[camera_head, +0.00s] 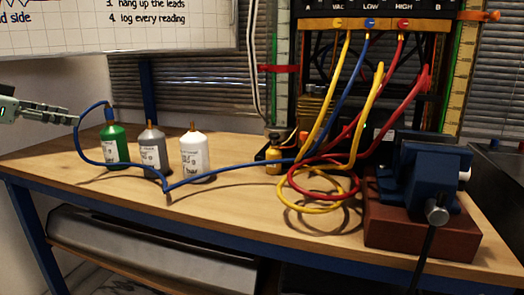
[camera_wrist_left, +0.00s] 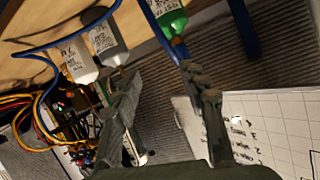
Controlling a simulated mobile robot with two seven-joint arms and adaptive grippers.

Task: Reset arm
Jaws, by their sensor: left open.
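My left gripper (camera_head: 68,115) comes in from the left edge of the head view. It is open and empty, above the back left of the bench and left of the green bottle (camera_head: 115,145). A blue hose (camera_head: 85,152) reaches the top of the green bottle and loops over the bench to the manifold. In the left wrist view the open fingers (camera_wrist_left: 160,82) show with the green bottle (camera_wrist_left: 170,18) beyond them and the blue hose close to one finger; I cannot tell whether they touch. My right gripper is not in view.
A grey bottle (camera_head: 153,150) and a white bottle (camera_head: 195,157) stand right of the green one. The manifold (camera_head: 375,25) carries yellow, blue and red hoses, coiled on the bench. A blue vise (camera_head: 425,178) stands at right. The bench's (camera_head: 110,185) front left is clear.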

